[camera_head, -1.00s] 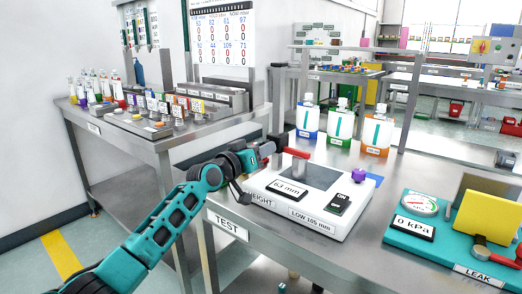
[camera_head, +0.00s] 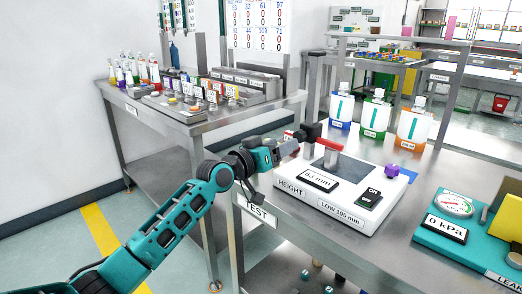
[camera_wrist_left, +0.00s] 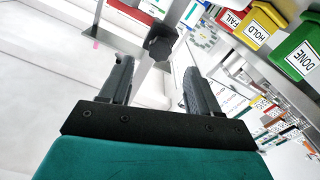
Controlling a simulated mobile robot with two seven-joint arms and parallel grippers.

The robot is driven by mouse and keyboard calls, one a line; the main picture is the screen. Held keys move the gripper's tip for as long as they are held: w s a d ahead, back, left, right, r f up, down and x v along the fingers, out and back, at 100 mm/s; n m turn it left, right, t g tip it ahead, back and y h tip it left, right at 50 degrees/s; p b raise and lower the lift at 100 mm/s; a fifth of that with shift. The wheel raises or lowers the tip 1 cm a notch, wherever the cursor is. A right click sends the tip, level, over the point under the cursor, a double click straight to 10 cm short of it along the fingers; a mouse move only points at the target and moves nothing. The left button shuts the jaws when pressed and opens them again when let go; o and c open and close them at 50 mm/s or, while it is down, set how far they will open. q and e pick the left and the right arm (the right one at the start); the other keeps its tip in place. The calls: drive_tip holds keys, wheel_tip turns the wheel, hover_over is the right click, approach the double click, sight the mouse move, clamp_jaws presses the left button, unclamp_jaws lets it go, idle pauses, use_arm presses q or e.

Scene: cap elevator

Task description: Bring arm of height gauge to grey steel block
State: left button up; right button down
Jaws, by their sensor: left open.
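The height gauge (camera_head: 365,212) is a white box with a dark plate on top, a grey upright column behind and a "6.3 mm" display. Its red arm (camera_head: 328,145) reaches from a dark carriage (camera_head: 311,131) on the column. The grey steel block (camera_head: 331,158) stands on the plate just under the red arm; I cannot tell whether they touch. My left gripper (camera_head: 293,147) is at the gauge's left, close to the carriage. In the left wrist view the left gripper (camera_wrist_left: 157,64) is open, with a dark knob (camera_wrist_left: 160,42) ahead between its fingers. My right gripper is out of view.
A teal leak tester (camera_head: 455,240) stands further right on the steel table. White bottles (camera_head: 375,118) stand behind. Another bench (camera_head: 150,120) is at the left.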

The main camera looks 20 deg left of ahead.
use_arm(q)
drive_tip(key=v, duration=0.6)
drive_tip(key=shift+s+a+p, duration=0.15)
drive_tip(key=shift+s+p, duration=0.25)
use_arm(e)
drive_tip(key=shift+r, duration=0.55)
use_arm(q)
drive_tip(key=s+d+f+g+y+p, duration=0.1)
drive_tip(key=s+d+f+p, duration=0.15)
drive_tip(key=s+f, duration=0.3)
drive_tip(key=s+d+f+g+y+p, duration=0.1)
drive_tip(key=s+d+f+g+p, duration=0.2)
drive_tip(key=f, duration=0.4)
drive_tip(key=s+d+f+m+g+y+p, duration=0.1)
drive_tip(key=s+f, duration=0.3)
drive_tip(key=s, duration=0.5)
drive_tip(key=s+d+f+m+g+y+p, duration=0.1)
drive_tip(key=s+f+p, duration=0.3)
drive_tip(key=s, duration=0.6)
drive_tip(key=shift+d, duration=0.55)
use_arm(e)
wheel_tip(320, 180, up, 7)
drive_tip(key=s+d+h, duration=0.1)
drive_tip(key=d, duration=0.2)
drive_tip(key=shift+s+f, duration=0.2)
